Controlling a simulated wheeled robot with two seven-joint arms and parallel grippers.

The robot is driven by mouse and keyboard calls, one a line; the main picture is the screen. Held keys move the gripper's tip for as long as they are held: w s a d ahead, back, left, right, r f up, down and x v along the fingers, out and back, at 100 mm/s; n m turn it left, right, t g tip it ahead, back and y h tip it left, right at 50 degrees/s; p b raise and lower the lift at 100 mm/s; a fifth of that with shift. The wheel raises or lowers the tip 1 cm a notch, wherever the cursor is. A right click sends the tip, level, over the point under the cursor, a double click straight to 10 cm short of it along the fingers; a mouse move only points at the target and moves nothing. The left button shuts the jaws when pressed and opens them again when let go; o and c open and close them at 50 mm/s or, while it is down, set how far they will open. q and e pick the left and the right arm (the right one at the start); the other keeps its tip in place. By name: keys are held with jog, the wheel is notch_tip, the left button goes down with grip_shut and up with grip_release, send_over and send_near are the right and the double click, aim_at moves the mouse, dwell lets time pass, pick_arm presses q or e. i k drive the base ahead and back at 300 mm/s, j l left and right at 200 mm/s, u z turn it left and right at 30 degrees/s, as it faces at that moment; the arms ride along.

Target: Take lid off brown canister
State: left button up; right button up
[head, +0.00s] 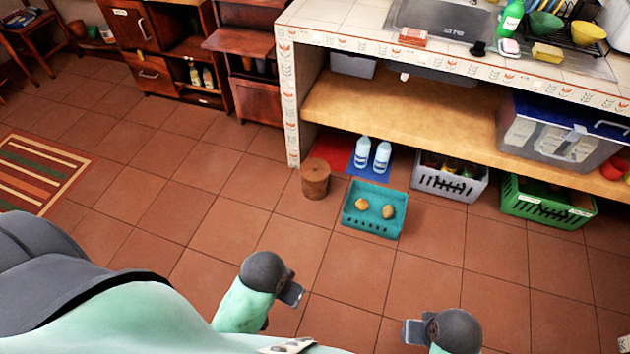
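The brown canister (316,186) stands upright on the tiled floor, left of a teal basket. Its round brown lid (315,167) appears to sit on top. My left gripper (292,293) is in the lower middle of the head view, well short of the canister and touching nothing that I can see. My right gripper (412,332) is near the bottom edge, farther right, also apart from the canister. Both grippers are small and seen from above, so the gap between their fingers cannot be made out.
The teal basket (366,223) holds two round yellowish items close by the canister. Two bottles (371,156) stand behind it. A tiled counter's end wall (292,120) rises behind the canister. A grey crate (449,190) and green crate (545,209) stand right. The floor in front is clear.

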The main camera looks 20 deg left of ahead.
aim_at(314, 171)
jog(key=i+l+u, duration=0.1)
jog(key=u, duration=0.35)
jog(key=i+l+u, duration=0.15)
jog(key=u, duration=0.3)
jog(key=i+l+u, duration=0.1)
jog(key=l+u, duration=0.15)
jog(key=u, duration=0.2)
